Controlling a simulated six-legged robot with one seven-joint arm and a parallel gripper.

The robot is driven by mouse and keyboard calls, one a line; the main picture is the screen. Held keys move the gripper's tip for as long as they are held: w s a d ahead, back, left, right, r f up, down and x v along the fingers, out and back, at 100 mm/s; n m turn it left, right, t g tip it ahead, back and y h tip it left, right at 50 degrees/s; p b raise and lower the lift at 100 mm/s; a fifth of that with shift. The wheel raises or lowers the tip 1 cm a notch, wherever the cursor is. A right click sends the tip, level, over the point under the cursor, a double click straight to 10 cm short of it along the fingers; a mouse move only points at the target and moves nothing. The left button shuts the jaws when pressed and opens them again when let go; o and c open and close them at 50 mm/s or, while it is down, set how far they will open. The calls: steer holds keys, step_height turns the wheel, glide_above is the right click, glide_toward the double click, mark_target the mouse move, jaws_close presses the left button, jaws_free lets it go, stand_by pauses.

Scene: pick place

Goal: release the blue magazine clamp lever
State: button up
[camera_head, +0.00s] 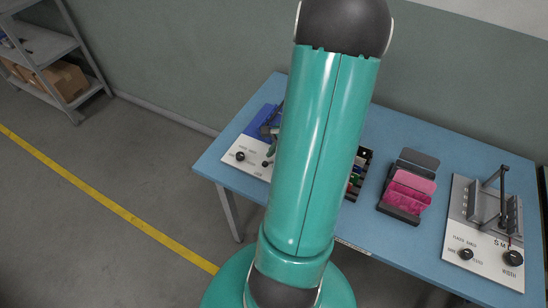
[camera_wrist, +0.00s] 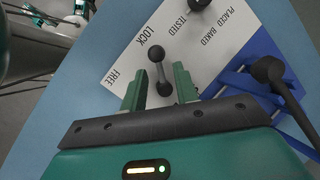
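In the wrist view, the clamp lever (camera_wrist: 160,68) is a short grey bar with dark round ends on a white panel (camera_wrist: 200,52). Its upper end lies beside the printed word LOCK; the word FREE is further to the lower left. My gripper (camera_wrist: 160,74) is open, its two green fingers on either side of the lever. I cannot tell whether they touch it. The blue magazine (camera_wrist: 245,83) is to the right of the lever. In the head view, the magazine (camera_head: 259,120) is at the table's left end, and my arm hides much of that area.
A dark knob on a bar (camera_wrist: 268,69) stands right of the gripper. On the blue table (camera_head: 392,133) are a tray of small coloured parts (camera_head: 358,172), a rack with pink boards (camera_head: 408,190) and a white test fixture (camera_head: 482,250). Shelves (camera_head: 45,60) stand far left.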

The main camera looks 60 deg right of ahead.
steer(key=shift+w+a+f, duration=0.1)
steer(key=shift+w+f, duration=0.05)
steer(key=shift+f, duration=0.2)
jaws_close()
